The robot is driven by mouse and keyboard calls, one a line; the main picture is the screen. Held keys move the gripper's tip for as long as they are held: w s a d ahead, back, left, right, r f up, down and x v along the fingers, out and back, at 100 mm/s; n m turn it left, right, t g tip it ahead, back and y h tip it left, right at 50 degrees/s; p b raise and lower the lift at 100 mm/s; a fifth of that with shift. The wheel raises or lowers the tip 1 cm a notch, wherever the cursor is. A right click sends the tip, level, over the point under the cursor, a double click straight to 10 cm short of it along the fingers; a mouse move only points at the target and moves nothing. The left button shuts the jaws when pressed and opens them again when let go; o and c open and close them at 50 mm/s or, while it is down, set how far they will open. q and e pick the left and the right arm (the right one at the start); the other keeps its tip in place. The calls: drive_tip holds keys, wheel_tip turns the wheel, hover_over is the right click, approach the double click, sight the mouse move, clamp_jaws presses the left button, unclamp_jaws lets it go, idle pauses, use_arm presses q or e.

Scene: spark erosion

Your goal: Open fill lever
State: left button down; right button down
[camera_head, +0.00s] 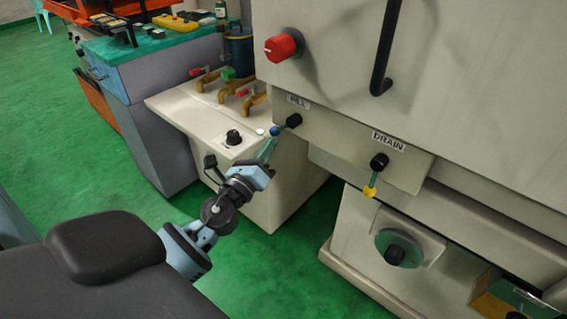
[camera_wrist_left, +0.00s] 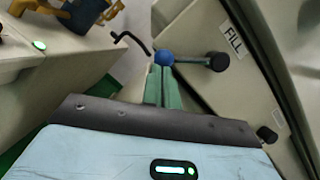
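The fill lever has a black hub (camera_head: 294,120) under the "FILL" label and a short arm ending in a blue ball (camera_head: 274,131). In the left wrist view, the blue ball (camera_wrist_left: 165,58) lies left of the black hub (camera_wrist_left: 218,62), and the arm runs roughly level between them. My left gripper (camera_head: 268,146) is at the blue ball. Its green fingers (camera_wrist_left: 163,82) are close together, with a gap narrower than the ball. The ball sits right at the fingertips; whether they touch is unclear. My right gripper is out of view.
The drain lever (camera_head: 371,182) with a yellow tip hangs right of the fill lever. A red knob (camera_head: 284,46) and a black handle (camera_head: 384,50) are above. A white side cabinet with orange-brown taps (camera_head: 230,90) and a black knob (camera_head: 233,137) stands close on the left.

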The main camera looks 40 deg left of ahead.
use_arm(q)
drive_tip(key=a+r+m+h, duration=0.1)
drive_tip(key=m, duration=0.1)
drive_tip(key=m+h+b, duration=0.1)
drive_tip(key=m, duration=0.1)
drive_tip(key=a+r+m+h+b, duration=0.1)
drive_tip(key=m, duration=0.2)
drive_tip(key=shift+w+a+r+t, duration=0.1)
drive_tip(key=shift+a+r+t, duration=0.2)
drive_tip(key=shift+r+t, duration=0.1)
drive_tip(key=shift+a+r+m+h+b, duration=0.2)
drive_tip(key=shift+r+m+h+b, duration=0.2)
drive_tip(key=shift+m, duration=0.5)
